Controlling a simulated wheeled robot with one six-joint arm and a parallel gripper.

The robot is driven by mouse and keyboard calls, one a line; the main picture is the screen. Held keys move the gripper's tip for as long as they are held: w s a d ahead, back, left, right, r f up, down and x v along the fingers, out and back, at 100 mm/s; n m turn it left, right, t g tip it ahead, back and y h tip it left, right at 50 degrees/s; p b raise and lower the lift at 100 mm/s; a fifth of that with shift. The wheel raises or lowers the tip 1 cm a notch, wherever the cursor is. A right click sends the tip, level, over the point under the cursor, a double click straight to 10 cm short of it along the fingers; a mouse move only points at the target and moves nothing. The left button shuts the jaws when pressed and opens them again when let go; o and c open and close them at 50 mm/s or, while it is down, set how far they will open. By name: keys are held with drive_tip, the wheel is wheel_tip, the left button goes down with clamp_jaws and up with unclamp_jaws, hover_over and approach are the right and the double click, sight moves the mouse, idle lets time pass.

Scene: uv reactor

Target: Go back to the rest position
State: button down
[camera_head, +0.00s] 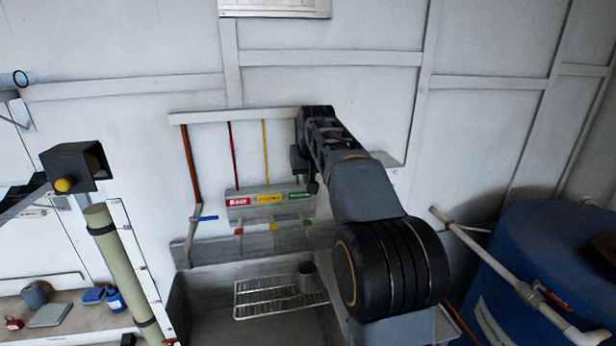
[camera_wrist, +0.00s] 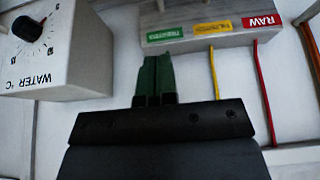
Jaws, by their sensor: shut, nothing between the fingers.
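My gripper (camera_wrist: 156,58) shows in the wrist view with its two dark green fingers together and nothing between them. The fingertips point toward the labelled block (camera_wrist: 215,38), just short of the green label in the picture; I cannot tell whether they touch anything. In the head view my arm reaches out to the wall, and my gripper (camera_head: 308,185) is partly hidden at its end, by the right end of the labelled block (camera_head: 262,212).
The block bears red, yellow and green labels, with coloured lines above it. A water temperature dial box (camera_wrist: 60,50) is close by. A blue barrel (camera_head: 530,250) stands right, a green tube (camera_head: 125,270) left.

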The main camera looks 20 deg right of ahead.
idle(0.3)
drive_tip(key=s+a+f+g, duration=0.1)
drive_tip(key=s+a+f, duration=0.1)
drive_tip(key=s+f, duration=0.35)
drive_tip(key=s+a+f, duration=0.3)
drive_tip(key=s, duration=0.4)
drive_tip(key=s+a+f+n, duration=0.1)
drive_tip(key=s+a+f, duration=0.2)
drive_tip(key=s, duration=0.4)
drive_tip(key=s+a+f+n+y, duration=0.1)
drive_tip(key=s+a+f, duration=0.2)
drive_tip(key=s, duration=0.4)
drive_tip(key=shift+f, duration=0.45)
